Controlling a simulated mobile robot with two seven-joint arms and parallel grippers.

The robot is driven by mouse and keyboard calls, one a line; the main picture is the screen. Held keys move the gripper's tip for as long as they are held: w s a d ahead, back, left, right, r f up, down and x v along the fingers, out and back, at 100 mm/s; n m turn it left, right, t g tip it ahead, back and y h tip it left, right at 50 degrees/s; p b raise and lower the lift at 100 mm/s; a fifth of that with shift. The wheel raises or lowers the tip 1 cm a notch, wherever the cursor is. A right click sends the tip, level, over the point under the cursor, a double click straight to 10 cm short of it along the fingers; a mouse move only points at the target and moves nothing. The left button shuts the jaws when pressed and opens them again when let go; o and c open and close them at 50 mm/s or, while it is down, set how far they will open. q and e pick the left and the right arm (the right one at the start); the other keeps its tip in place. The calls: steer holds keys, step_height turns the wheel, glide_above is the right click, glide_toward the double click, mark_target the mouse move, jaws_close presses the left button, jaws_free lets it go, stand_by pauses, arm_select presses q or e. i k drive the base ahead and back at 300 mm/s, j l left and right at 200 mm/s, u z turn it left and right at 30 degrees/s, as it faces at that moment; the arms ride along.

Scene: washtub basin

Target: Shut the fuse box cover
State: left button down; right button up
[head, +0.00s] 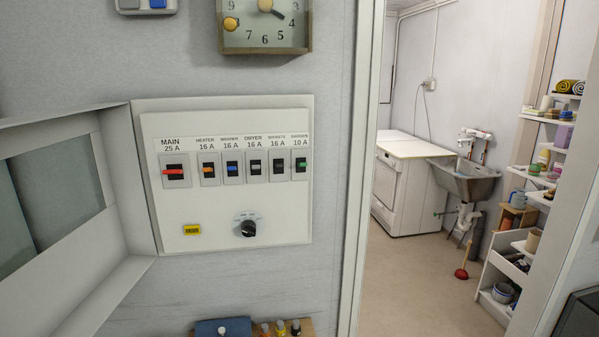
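The fuse box (274,215) is mounted on the grey wall left of the doorway. Its face shows a row of labelled breakers, a red MAIN switch at the left, a yellow label and a black knob below. Its cover (114,195) stands open, swung out to the left from the box's left edge. The cover has a pale frame and a see-through pane, and its far left part is cut off by the picture edge. Neither of my grippers shows in the head view.
A clock (265,25) hangs above the box. Below it a small shelf (306,327) holds a blue item (224,327) and small bottles. At right, a doorway opens onto a room with a sink (464,182), a white appliance (400,190) and loaded shelves.

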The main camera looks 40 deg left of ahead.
mark_target(70, 290)
steer(key=u, duration=1.85)
